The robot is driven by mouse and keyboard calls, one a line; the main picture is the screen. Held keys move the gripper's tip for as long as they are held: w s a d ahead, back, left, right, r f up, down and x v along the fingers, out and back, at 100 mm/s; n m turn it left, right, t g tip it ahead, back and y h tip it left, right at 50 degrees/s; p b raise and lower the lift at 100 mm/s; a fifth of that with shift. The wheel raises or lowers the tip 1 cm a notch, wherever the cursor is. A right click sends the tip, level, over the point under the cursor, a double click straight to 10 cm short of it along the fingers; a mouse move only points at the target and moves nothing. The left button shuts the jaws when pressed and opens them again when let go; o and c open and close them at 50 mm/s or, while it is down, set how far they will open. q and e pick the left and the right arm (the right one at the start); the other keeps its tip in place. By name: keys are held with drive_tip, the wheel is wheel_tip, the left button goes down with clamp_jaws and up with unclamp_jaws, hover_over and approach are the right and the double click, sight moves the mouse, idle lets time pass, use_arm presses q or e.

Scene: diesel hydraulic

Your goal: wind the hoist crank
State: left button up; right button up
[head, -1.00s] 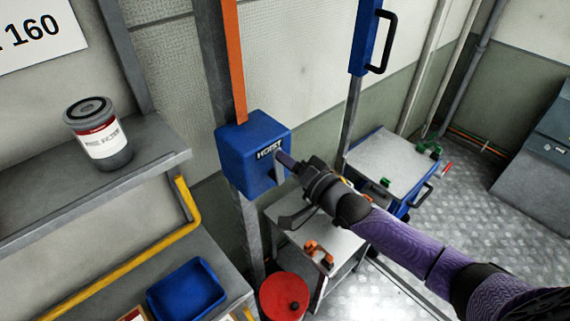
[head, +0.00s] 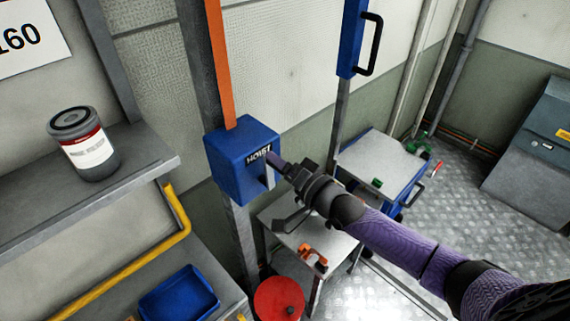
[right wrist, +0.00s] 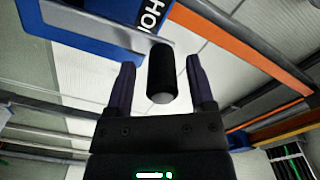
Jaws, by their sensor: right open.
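The blue hoist box (head: 232,163), lettered HOIST, is fixed to a grey upright post. Its grey crank arm (head: 268,178) shows at the box's front face, partly behind my gripper. My right gripper (head: 279,166) is at the front of the box. In the right wrist view, the crank's black handle (right wrist: 161,72) stands between the two open fingers, with a visible gap on each side. The crank arm (right wrist: 95,27) and part of the box (right wrist: 75,42) show beyond it. My left gripper is not in view.
A grey shelf (head: 135,160) with a filter can (head: 84,145) is at left, above a yellow rail (head: 125,275) and blue tray (head: 180,296). Below the box are a red round container (head: 279,299) and a small table (head: 285,225). A trolley (head: 380,165) stands behind.

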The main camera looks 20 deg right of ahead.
drive_tip(key=v, duration=1)
drive_tip(key=shift+w, duration=0.1)
